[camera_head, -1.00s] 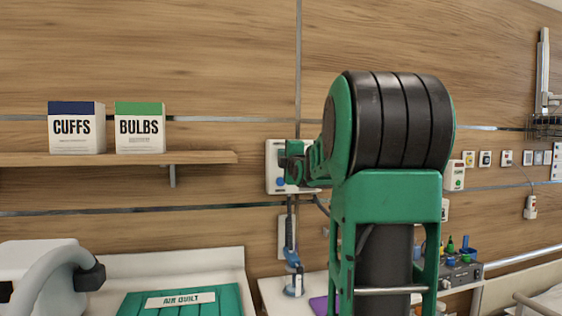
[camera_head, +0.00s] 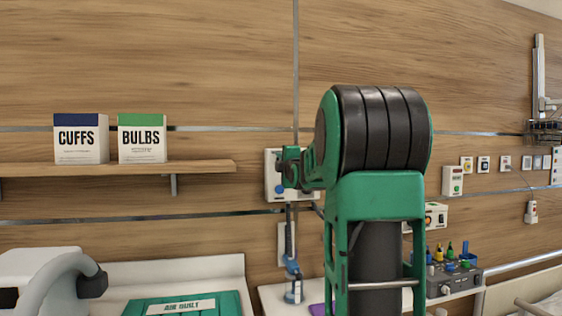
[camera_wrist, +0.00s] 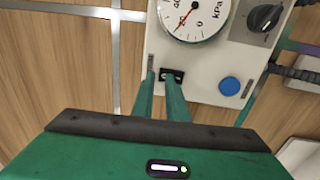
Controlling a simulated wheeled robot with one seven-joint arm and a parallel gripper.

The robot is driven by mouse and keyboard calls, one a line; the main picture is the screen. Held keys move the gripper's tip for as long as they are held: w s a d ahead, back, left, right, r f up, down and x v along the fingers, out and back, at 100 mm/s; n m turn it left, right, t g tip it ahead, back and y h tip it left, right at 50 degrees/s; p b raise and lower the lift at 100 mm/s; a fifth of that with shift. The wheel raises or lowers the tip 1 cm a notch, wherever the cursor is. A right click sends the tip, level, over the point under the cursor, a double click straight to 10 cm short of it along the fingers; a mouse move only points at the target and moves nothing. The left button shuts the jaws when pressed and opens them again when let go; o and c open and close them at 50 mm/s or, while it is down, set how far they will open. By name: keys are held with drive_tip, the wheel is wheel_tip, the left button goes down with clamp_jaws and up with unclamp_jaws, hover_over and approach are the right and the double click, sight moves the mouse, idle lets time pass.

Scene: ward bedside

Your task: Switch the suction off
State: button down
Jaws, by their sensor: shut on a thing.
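The white suction panel (camera_wrist: 217,88) fills the upper middle of the wrist view. It carries a round kPa gauge (camera_wrist: 193,14) with a red needle, a black knob (camera_wrist: 265,17) and a blue button (camera_wrist: 229,86). A small black switch (camera_wrist: 177,75) sits low on the panel's left side. My gripper (camera_wrist: 161,77) has its two green fingertips at this switch and is shut on it; the fingers partly hide it. In the head view the panel (camera_head: 273,188) is on the wall, with my gripper (camera_head: 287,168) in front of it, covering most of its face.
A shelf (camera_head: 120,168) with a CUFFS box (camera_head: 81,142) and a BULBS box (camera_head: 142,142) is at the left. Below is a green air quilt pack (camera_head: 180,304). A blue-clamped stand (camera_head: 292,268) is under the panel.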

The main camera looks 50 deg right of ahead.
drive_tip(key=shift+s+d+r, duration=0.15)
drive_tip(key=shift+d+r, duration=0.2)
drive_tip(key=shift+r, duration=0.15)
drive_tip(key=shift+w+a+f, duration=0.1)
drive_tip(key=shift+w, duration=0.1)
idle(0.5)
drive_tip(key=a+f, duration=0.2)
drive_tip(key=shift+s+a+f, duration=0.15)
drive_tip(key=shift+s+a, duration=0.15)
drive_tip(key=shift+a, duration=0.1)
drive_tip(key=s+d+r+v, duration=0.1)
drive_tip(key=v, duration=1.1)
drive_tip(key=shift+r, duration=0.65)
